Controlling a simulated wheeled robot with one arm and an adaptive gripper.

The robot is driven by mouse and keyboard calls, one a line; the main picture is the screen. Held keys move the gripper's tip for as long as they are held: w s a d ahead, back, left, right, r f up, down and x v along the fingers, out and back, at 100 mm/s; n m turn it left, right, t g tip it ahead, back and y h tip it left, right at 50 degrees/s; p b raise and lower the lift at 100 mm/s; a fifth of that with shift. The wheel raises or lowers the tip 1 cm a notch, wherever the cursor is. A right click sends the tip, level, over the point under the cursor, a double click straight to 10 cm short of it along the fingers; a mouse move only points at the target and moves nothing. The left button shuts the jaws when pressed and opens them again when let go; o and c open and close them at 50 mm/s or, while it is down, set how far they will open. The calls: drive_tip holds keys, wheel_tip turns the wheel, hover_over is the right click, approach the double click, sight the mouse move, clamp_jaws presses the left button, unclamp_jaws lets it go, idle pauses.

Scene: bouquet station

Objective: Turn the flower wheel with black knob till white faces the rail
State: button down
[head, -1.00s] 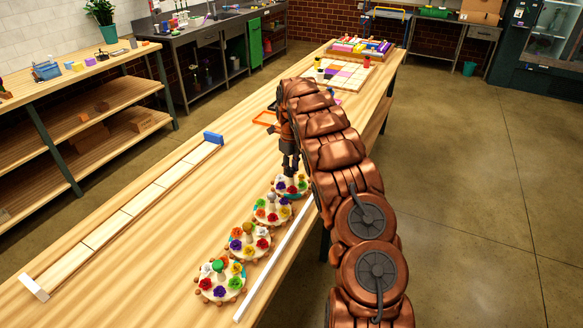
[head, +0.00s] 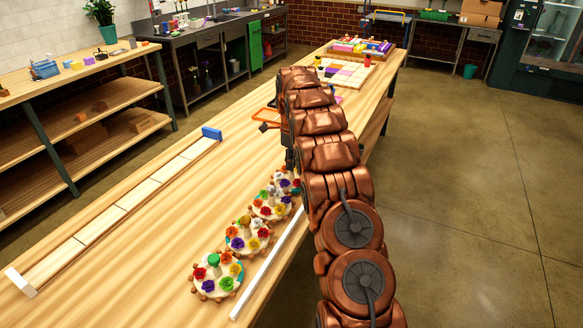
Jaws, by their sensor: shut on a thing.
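Several round flower wheels stand in a row along the bench. A white rail (head: 268,265) runs along the right side of the wheels. Which flower faces the rail on the farthest wheel is hidden.
A long pale track (head: 118,211) with a blue end block (head: 211,133) lies on the left of the bench. The wood between track and wheels is clear. An orange tray (head: 264,115) lies beyond my gripper, and a tiled board (head: 343,73) farther back.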

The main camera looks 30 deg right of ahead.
drive_tip(key=n+b, duration=0.2)
drive_tip(key=n, duration=0.1)
drive_tip(key=shift+f+n, duration=0.15)
drive_tip(key=shift+n, duration=0.25)
drive_tip(key=n+b, duration=0.2)
drive_tip(key=n, duration=0.2)
drive_tip(key=shift+n, duration=0.3)
drive_tip(key=n, duration=0.3)
drive_tip(key=shift+n+b, duration=0.3)
drive_tip(key=shift+b, duration=0.1)
drive_tip(key=n, duration=0.4)
drive_tip(key=shift+r+n, duration=0.2)
drive_tip(key=shift+n, duration=0.1)
drive_tip(key=n, duration=0.7)
drive_tip(key=shift+b, duration=0.3)
drive_tip(key=n, duration=0.3)
drive_tip(key=shift+r+n, duration=0.1)
drive_tip(key=shift+n, duration=1.9)
drive_tip(key=shift+w, duration=0.1)
